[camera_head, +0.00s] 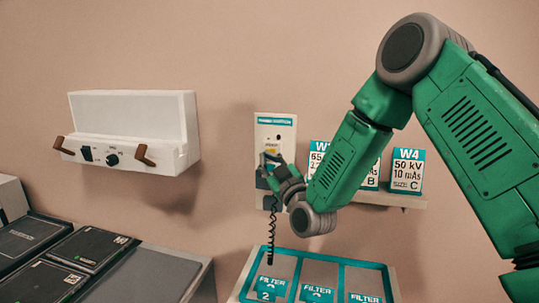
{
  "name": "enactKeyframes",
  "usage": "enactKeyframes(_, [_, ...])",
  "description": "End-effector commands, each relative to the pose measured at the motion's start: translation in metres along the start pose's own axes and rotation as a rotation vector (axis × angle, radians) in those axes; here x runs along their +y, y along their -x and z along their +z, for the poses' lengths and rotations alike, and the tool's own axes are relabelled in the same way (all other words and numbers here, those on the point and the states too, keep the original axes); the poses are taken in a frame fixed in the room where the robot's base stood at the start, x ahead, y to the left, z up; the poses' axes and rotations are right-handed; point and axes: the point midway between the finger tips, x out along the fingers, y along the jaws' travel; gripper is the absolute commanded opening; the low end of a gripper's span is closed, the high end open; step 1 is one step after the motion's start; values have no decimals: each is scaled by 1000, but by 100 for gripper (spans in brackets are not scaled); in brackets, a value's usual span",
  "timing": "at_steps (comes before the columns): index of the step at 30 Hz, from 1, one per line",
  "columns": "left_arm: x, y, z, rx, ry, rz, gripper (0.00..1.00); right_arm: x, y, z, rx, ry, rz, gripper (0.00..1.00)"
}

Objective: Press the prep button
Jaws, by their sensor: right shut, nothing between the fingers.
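A pale wall panel (285,131) with a teal label strip along its top is mounted on the wall near the middle of the view. A small yellow part (270,150) shows on its face, and a dark coiled cord (271,235) hangs below. My right gripper (267,163) is shut and empty, in front of the lower part of the panel. It covers much of that part, and I cannot tell whether it touches the panel. I cannot make out which part is the prep button. My left gripper is not in view.
A white wall unit (135,112) with brown handles and a dark knob is at the left. Cards including W4 (407,172) stand on a shelf (410,201) behind my right arm. A teal filter tray (300,255) lies below. Dark flat plates (88,246) lie lower left.

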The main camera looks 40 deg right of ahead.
Motion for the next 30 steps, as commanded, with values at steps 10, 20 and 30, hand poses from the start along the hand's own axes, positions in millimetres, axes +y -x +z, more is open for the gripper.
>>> enactKeyframes(10, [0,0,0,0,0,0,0,0,0,0,0,0,0,0])
enactKeyframes(20, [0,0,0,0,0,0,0,1,0,0,0,0,1,0])
enactKeyframes(30, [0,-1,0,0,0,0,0,5,-5,2,0,0,0,0])
